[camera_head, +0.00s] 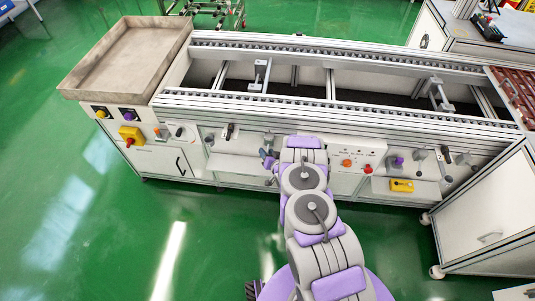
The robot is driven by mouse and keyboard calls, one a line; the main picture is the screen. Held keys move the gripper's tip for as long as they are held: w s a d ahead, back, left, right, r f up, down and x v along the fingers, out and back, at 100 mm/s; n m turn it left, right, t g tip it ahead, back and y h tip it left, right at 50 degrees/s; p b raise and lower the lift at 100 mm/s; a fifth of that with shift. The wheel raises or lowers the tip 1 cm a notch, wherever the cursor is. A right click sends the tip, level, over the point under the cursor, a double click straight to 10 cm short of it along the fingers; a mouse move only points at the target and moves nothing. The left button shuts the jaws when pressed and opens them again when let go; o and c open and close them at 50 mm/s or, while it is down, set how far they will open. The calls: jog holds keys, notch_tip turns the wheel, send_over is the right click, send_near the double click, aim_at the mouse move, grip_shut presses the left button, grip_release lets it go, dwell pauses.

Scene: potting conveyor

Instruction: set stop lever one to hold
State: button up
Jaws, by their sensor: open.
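My arm reaches up from the bottom middle to the front face of the conveyor (340,101). My gripper (268,163) is small in view at the front panel, left of my upper arm link, and it is open. A lever with a dark handle (229,131) stands on the front panel left of my gripper. More levers (446,154) show on the right part of the panel. No label can be read, so I cannot tell which one is stop lever one or its setting. My arm hides part of the panel.
An empty beige tray (130,55) sits at the left end. A yellow box with a red button (131,135) is below it. A control panel with orange buttons (357,158) is right of my arm. A yellow box (401,185) lies on a right ledge. Green floor in front is clear.

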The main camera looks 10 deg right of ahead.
jog(key=shift+c, duration=0.4)
grip_shut()
